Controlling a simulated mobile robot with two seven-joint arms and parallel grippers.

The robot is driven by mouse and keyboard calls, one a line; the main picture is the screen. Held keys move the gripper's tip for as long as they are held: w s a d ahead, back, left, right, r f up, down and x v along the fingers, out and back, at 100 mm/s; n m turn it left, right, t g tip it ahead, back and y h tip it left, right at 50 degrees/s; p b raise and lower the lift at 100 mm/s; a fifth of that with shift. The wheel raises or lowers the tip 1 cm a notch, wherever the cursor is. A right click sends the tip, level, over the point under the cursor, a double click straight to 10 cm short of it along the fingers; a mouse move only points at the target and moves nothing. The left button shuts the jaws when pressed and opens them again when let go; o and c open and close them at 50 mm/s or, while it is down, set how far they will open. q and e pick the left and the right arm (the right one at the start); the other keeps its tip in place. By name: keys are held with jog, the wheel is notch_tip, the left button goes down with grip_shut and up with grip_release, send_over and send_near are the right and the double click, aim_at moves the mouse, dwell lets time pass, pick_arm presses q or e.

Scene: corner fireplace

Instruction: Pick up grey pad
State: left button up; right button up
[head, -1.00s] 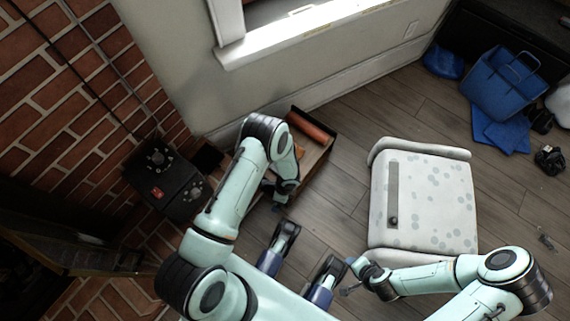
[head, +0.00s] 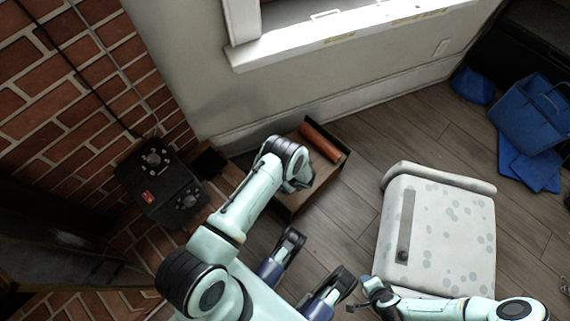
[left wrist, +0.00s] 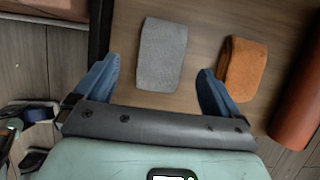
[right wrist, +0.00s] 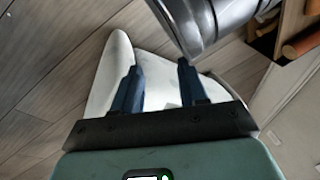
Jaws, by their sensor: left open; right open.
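The grey pad (left wrist: 162,54) lies flat on a brown wooden surface (left wrist: 205,20) in the left wrist view. My left gripper (left wrist: 158,82) is open, with its two blue fingers on either side of the pad's near end; I cannot tell the height above it. In the head view my left arm reaches over the wooden box (head: 330,178), and the pad is hidden there. My right gripper (right wrist: 157,78) is open and empty, pointing toward a white rounded thing.
An orange pad (left wrist: 242,68) lies right of the grey pad, beside a red-brown cylinder (left wrist: 300,105). A white spotted seat (head: 452,235) stands to the right. A black box (head: 158,182) stands left by the brick wall. Blue containers (head: 533,112) are at far right.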

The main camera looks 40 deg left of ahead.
pick_arm(q)
jog(key=b+x, duration=0.1)
jog(key=x, duration=0.2)
jog(key=shift+w+a+f, duration=0.1)
jog(key=shift+a+f, duration=0.05)
jog(key=shift+f, duration=0.2)
jog(key=c, duration=1.1)
pick_arm(e)
jog(key=shift+g, duration=0.6)
jog(key=s+f, duration=0.3)
jog(key=shift+s+d, duration=0.1)
jog(key=shift+d, duration=0.1)
pick_arm(q)
jog(key=shift+r, duration=0.1)
pick_arm(e)
jog(key=shift+r, duration=0.1)
